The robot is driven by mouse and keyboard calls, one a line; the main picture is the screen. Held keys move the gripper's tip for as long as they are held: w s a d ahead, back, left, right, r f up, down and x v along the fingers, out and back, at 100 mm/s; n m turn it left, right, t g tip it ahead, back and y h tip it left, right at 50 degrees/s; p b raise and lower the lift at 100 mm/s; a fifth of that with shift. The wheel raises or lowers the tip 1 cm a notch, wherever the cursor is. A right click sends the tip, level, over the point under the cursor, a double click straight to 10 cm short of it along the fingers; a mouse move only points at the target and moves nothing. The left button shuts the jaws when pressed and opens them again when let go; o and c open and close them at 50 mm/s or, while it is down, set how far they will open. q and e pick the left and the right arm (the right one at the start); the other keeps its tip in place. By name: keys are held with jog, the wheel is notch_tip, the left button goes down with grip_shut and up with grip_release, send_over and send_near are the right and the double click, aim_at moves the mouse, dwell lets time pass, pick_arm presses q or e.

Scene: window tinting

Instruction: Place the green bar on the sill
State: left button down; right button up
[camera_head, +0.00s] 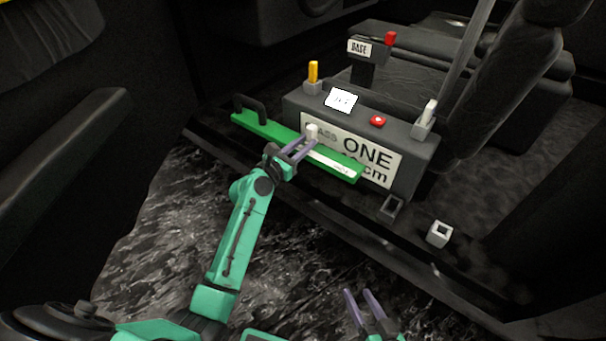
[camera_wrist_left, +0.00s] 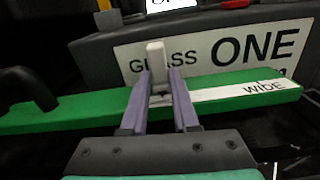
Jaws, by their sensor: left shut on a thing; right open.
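The green bar (camera_head: 265,126) lies level in front of the dark box, just above or on the dark sill (camera_head: 320,200); I cannot tell whether it touches. It has a black handle at its left end, a white strip marked WIDE and a pale knob near its middle. My left gripper (camera_head: 307,142) is shut on the knob. The left wrist view shows the purple fingers (camera_wrist_left: 158,88) on either side of the knob, with the green bar (camera_wrist_left: 80,112) spanning the picture. My right gripper (camera_head: 368,310) is open and empty at the bottom.
The dark box (camera_head: 415,150) with a GLASS ONE label stands behind the bar. It carries a red button (camera_head: 377,121), a white card and a yellow lever (camera_head: 313,72). Two square sockets, one grey (camera_head: 439,234), sit to the right. A black seat (camera_head: 510,80) stands behind.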

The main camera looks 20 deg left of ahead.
pick_arm(q)
notch_tip(320, 180, down, 4)
jog(key=shift+r+b, duration=0.25)
jog(key=shift+b, duration=0.5)
notch_tip(320, 180, down, 2)
jog(key=shift+f+b, duration=0.1)
jog(key=shift+b, duration=0.5)
pick_arm(e)
jog(key=w+r+t, duration=0.6)
jog(key=w+r, duration=0.4)
pick_arm(q)
jog(key=shift+f+b, duration=0.75)
jog(key=shift+f, duration=0.15)
jog(key=c, duration=0.7)
grip_release()
jog(key=shift+f, duration=0.15)
pick_arm(e)
notch_tip(320, 180, up, 17)
jog(key=w+d+n+t+y, duration=0.1)
jog(key=w+d+t+y, duration=0.1)
jog(key=t, duration=0.3)
jog(key=shift+w+d, duration=0.25)
jog(key=shift+w, duration=0.1)
pick_arm(q)
jog(key=shift+s, duration=0.1)
